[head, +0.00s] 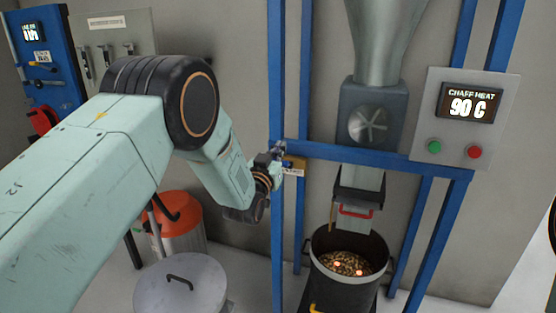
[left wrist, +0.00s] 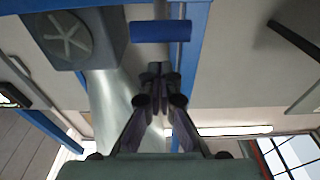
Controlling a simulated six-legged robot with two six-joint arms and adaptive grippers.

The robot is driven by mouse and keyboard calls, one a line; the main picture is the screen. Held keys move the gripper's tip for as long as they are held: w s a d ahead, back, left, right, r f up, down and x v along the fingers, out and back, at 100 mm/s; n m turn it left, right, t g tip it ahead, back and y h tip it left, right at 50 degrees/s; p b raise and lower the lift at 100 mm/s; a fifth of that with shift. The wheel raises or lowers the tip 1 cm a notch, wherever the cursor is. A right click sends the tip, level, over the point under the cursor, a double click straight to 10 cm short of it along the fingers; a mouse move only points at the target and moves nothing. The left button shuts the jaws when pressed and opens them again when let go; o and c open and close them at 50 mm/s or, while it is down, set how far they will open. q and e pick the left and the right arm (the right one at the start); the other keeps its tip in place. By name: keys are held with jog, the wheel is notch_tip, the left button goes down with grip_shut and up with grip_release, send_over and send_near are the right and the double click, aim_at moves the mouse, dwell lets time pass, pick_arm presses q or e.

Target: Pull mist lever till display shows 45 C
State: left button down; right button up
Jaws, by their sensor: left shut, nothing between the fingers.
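The display (head: 468,103) on a grey panel at the right reads CHAFF HEAT 90 C. My left gripper (head: 278,158) is at the blue frame's left post, beside a small brass-coloured block with a white label (head: 293,171); the label is too small to read. In the left wrist view its fingers (left wrist: 158,72) are shut together and empty. A blue cylindrical handle (left wrist: 160,31) lies just beyond the fingertips there, apparently apart from them. It may be the mist lever, but I cannot tell for sure. My right gripper is not in view.
A black pot (head: 343,281) of grain with glowing spots stands under the chute (head: 356,190). The blue frame (head: 277,230) surrounds it. A lidded grey drum (head: 180,285) and an orange-topped bin (head: 176,215) stand at the lower left. Green and red buttons sit below the display.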

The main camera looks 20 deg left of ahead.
pick_arm(q)
jog(key=f, duration=0.2)
jog(key=shift+s+a+f, duration=0.1)
jog(key=shift+s+f, duration=0.2)
